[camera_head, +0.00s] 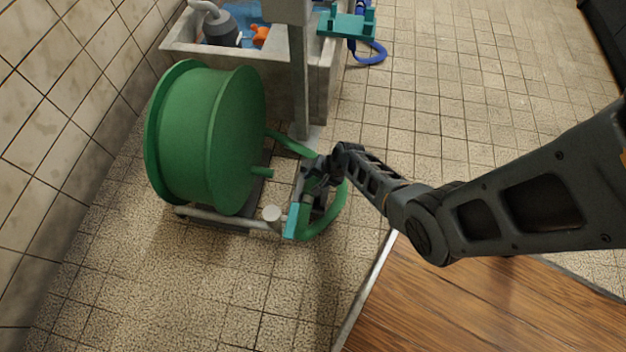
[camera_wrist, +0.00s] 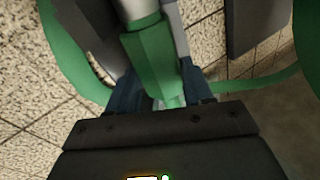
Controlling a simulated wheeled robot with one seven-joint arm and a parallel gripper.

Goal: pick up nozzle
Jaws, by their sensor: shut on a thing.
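The nozzle is a green piece at the end of the green hose, and its teal end (camera_head: 291,221) shows in the head view beside the reel's base. In the wrist view the green nozzle body (camera_wrist: 150,52) runs between the two dark fingers. My gripper (camera_head: 316,186) is low in front of the reel and shut on the nozzle. It also shows in the wrist view (camera_wrist: 165,92). The fingers hide part of the nozzle, and I cannot tell whether it touches the reel's base.
A large green hose reel (camera_head: 205,135) stands left of my gripper. The green hose (camera_head: 328,222) loops around to the right of it. A pillar (camera_head: 299,85) and a concrete basin (camera_head: 190,55) stand behind. Tiled floor (camera_head: 450,100) is clear to the back right.

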